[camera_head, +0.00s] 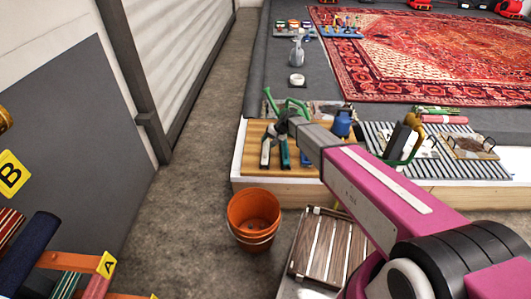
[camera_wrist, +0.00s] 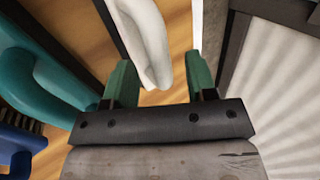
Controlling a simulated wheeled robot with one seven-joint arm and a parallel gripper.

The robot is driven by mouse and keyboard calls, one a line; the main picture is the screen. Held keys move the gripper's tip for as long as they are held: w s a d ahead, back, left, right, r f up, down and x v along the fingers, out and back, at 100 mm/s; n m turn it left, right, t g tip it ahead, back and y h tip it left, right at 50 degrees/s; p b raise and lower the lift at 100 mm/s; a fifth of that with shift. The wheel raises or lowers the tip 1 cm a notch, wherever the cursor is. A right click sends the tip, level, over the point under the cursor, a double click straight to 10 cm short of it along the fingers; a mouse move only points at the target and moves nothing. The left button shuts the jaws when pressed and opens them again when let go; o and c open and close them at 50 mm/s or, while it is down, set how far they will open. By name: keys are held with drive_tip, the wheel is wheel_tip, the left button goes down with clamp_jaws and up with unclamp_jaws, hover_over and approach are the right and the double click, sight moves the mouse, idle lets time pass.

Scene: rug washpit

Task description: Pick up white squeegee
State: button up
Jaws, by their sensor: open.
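The white squeegee (camera_wrist: 147,38) shows its rounded white handle in the wrist view, reaching down between the two green fingers of my gripper (camera_wrist: 161,78). The fingers are apart, with a gap on both sides of the handle, wider on the right. In the head view my gripper (camera_head: 279,130) is over the left part of a wooden board (camera_head: 254,132), and the white squeegee (camera_head: 265,154) shows just below it. The far end of the squeegee is cut off in the wrist view.
A teal-handled tool (camera_wrist: 48,72) lies close left of my gripper, with a blue-handled brush (camera_wrist: 18,140) beyond it.

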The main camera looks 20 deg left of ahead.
sight(266, 143)
drive_tip(key=x, duration=0.3)
clamp_jaws()
drive_tip(key=r, duration=0.4)
drive_tip(key=shift+s+r, duration=0.3)
drive_tip(key=shift+s, duration=0.05)
drive_tip(key=s+a+r, duration=0.2)
drive_tip(key=s+r, duration=0.4)
drive_tip(key=s, duration=0.4)
drive_tip(key=shift+s+r, duration=0.2)
drive_tip(key=shift+s, duration=0.2)
drive_tip(key=shift+a, duration=0.1)
drive_tip(key=c, duration=0.9)
unclamp_jaws()
